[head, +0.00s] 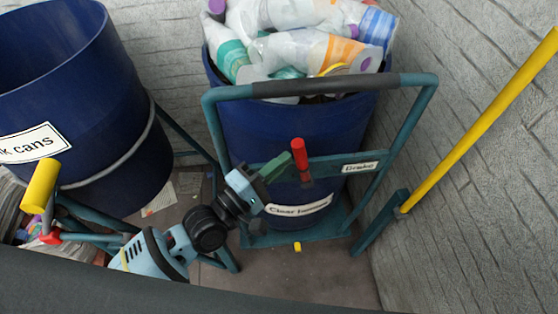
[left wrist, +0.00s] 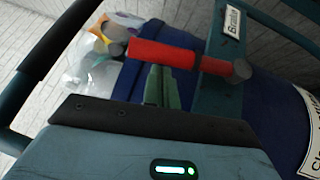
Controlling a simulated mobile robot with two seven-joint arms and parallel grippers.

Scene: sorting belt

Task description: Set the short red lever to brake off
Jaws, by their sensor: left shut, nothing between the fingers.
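The short red lever (head: 299,153) stands roughly upright on the teal crossbar (head: 325,163) of the cart, beside a white label (head: 360,167) that seems to read "Brake". My left gripper (head: 285,164) is shut and empty, its green fingertips at the left side of the lever. In the left wrist view the red lever (left wrist: 180,58) runs from its dark pivot leftward across the picture. The shut fingers (left wrist: 158,84) end at its lower edge there; I cannot tell whether they touch it. My right gripper is not in view.
A blue bin (head: 290,135) full of clear bottles stands in the cart behind the crossbar. The cart's dark grip bar (head: 325,85) spans above the lever. Another blue bin (head: 75,100) stands at left near a yellow handle (head: 40,187). A yellow pole (head: 480,120) stands by the right wall.

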